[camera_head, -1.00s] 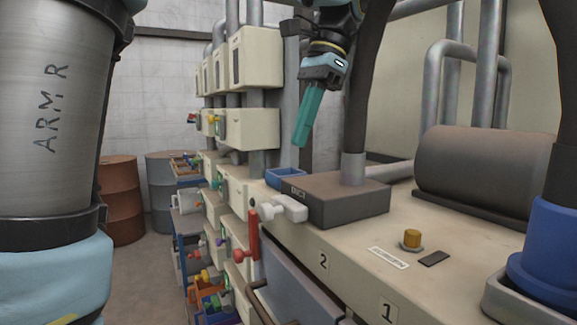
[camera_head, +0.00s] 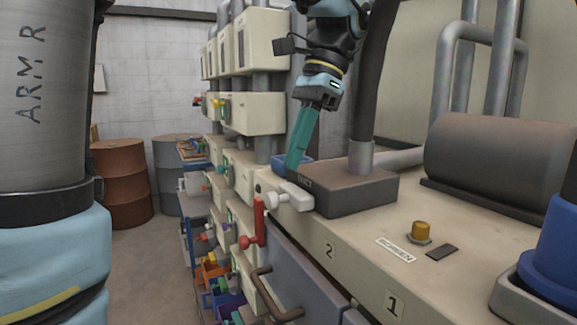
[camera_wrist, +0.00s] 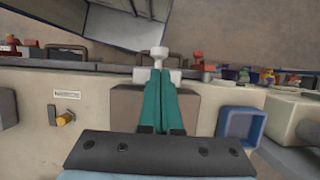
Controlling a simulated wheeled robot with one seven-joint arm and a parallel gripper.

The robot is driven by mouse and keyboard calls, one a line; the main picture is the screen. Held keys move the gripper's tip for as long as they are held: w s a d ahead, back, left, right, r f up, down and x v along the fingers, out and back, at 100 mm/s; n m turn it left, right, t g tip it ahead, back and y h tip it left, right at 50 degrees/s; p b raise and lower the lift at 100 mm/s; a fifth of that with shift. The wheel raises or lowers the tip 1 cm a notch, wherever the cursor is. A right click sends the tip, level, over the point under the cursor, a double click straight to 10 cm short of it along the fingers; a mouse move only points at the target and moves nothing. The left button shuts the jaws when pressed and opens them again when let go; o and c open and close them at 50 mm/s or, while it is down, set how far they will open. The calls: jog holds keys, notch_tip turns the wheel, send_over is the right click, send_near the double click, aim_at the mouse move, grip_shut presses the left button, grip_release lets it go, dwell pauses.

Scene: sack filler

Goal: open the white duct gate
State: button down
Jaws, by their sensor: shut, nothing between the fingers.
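The white duct gate handle (camera_head: 291,197) sticks out from the front edge of the bench, beside a dark grey box (camera_head: 345,195). It is a white block with a round knob at its left end. In the wrist view the white handle (camera_wrist: 159,62) shows just past my fingertips, partly hidden by them. My gripper (camera_head: 294,162) is shut and empty, its teal fingers pointing down just above and behind the handle in the head view. In the wrist view my gripper (camera_wrist: 158,78) has its fingers together over the grey box. I cannot tell whether the tips touch the handle.
A red lever (camera_head: 258,220) hangs on the bench front left of the handle. A blue bin (camera_head: 306,160) lies behind the grey box; a yellow knob (camera_head: 420,231) is on the bench top. A thick dark hose (camera_head: 366,100) rises from the box, close to my arm.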

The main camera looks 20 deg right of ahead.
aim_at(288, 190)
jog(key=shift+x, duration=1.7)
jog(key=s+a, duration=0.1)
jog(key=a, duration=0.5)
jog(key=shift+a+p, duration=0.2)
jog(key=shift+p, duration=0.25)
jog(key=shift+s, duration=0.15)
jog(key=p+v, duration=0.4)
jog(key=v, duration=0.6)
jog(key=shift+p, duration=0.35)
jog(key=shift+a, duration=0.1)
